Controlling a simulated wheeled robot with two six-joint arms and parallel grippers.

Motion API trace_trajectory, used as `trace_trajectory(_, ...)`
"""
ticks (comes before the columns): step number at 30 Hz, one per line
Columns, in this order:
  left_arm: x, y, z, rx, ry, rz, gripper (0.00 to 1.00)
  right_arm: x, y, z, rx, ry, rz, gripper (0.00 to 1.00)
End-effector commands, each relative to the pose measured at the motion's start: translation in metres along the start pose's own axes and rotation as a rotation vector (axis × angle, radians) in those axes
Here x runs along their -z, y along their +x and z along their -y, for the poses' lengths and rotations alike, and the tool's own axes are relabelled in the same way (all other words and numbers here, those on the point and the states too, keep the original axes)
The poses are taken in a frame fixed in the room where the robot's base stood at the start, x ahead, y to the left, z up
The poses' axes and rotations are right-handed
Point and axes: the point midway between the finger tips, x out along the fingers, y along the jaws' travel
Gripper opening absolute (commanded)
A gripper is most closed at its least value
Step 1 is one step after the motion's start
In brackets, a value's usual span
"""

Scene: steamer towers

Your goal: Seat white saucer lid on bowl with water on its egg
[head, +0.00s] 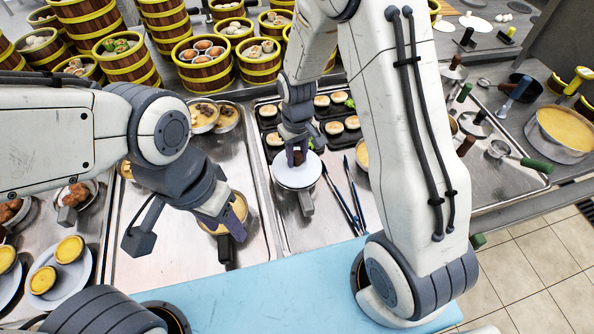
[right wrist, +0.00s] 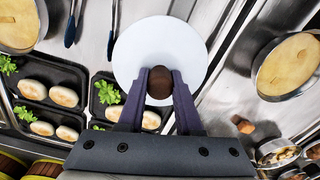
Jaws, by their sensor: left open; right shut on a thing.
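The white saucer lid (head: 300,178) is a flat white disc with a brown knob. My right gripper (head: 295,157) is shut on the knob, which also shows between its fingers in the right wrist view (right wrist: 160,83). The lid (right wrist: 135,48) covers what lies under it. A grey handle (head: 306,203) sticks out from beneath the lid toward the front. No bowl or egg shows clearly there, and I cannot tell whether the lid touches anything below. My left gripper (head: 228,219) is open, over a pan with yellow contents (head: 240,207) and a dark handle.
Dark trays with pale buns (head: 334,128) and greens lie behind the lid. Blue tongs (head: 345,200) lie right of it. Wooden steamers (head: 205,74) stand at the back. Egg tarts (head: 43,280) sit on a plate at the left. The blue front surface (head: 300,285) is partly clear.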

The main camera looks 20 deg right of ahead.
Motion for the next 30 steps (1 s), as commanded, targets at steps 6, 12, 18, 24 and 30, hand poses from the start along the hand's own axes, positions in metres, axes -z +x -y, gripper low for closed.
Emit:
trace_trajectory(6,-0.0002,0.0034,0.0002,0.000,0.000,0.000,0.50,0.0000,0.0047,0.0000,0.000,0.000,0.000,0.00)
trace_trajectory(12,-0.0003,0.0059,0.0004,0.000,0.000,0.000,0.50,0.0000,0.0083,0.0000,0.000,0.000,0.000,0.00)
trace_trajectory(18,-0.0003,0.0066,0.0005,0.000,0.000,0.000,0.50,0.0000,0.0096,0.0000,0.000,0.000,0.000,0.60)
trace_trajectory(24,-0.0004,0.0066,0.0005,0.000,0.000,0.000,0.50,0.0000,0.0095,0.0000,0.000,0.000,0.000,0.69)
trace_trajectory(30,-0.0003,0.0066,0.0005,0.000,0.000,0.000,0.50,-0.0001,0.0097,0.0000,0.000,0.000,0.000,0.69)
